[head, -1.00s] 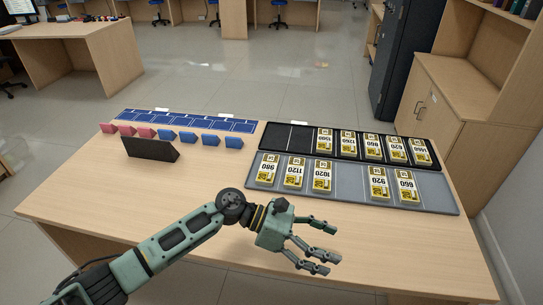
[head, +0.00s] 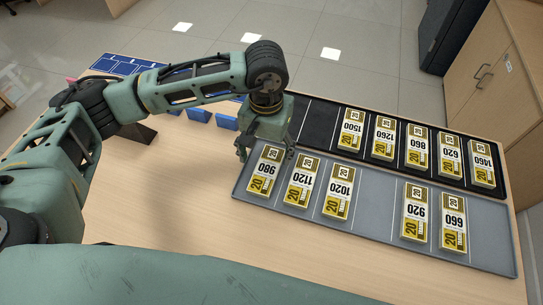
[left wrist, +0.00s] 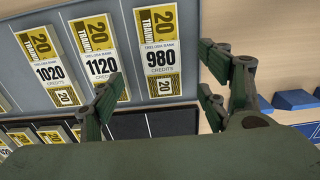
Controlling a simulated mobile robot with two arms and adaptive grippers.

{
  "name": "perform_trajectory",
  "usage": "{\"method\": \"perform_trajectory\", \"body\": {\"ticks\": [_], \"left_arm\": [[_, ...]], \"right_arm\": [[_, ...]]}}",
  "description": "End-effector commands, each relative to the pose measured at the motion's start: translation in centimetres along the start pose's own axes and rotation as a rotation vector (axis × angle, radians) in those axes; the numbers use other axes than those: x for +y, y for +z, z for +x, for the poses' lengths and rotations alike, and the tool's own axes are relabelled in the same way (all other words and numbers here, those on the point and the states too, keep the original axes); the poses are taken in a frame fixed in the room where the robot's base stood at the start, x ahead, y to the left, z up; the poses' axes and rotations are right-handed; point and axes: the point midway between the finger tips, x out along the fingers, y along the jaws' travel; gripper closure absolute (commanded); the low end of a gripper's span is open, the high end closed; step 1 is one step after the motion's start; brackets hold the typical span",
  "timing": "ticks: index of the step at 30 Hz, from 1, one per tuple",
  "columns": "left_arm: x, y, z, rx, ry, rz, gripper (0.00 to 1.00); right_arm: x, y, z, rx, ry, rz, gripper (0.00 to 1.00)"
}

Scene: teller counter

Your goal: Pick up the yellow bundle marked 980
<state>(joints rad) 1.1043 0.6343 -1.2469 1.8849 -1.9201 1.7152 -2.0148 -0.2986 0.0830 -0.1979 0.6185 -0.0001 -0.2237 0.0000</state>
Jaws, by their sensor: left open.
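The yellow bundle marked 980 (head: 264,172) lies flat at the left end of the grey tray (head: 376,218). It also shows in the left wrist view (left wrist: 159,52), near the top middle. My left gripper (head: 264,152) is above the far edge of this bundle, pointing down and open, with nothing between its fingers. I cannot tell the exact height above the bundle. My right gripper is not in view.
The 1120 bundle (head: 301,181) lies right beside the 980 one, then the 1020 bundle (head: 339,192). After a gap come 920 (head: 415,212) and 660 (head: 453,222). Behind, a black tray (head: 315,120) holds several more bundles. Blue blocks (head: 226,122) stand at left.

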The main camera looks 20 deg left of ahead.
Motion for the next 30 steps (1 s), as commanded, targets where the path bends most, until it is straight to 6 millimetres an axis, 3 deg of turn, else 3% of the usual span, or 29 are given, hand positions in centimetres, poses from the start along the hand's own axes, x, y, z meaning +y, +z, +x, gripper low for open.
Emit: {"method": "perform_trajectory", "body": {"ticks": [5, 15, 24, 30], "left_arm": [[0.0, 0.1, 2.0, -0.006, 0.001, -0.003, 0.31], [-0.2, -0.3, 6.6, -0.005, 0.002, -0.003, 0.31], [-0.2, -0.4, 7.1, -0.003, 0.004, -0.002, 0.31], [-0.2, -0.4, 7.1, -0.003, 0.004, -0.003, 0.49]], "right_arm": [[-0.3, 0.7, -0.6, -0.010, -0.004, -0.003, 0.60], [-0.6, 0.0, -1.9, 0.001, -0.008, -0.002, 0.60], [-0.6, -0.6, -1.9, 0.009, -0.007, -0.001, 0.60], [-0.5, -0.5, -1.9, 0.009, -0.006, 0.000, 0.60]]}}
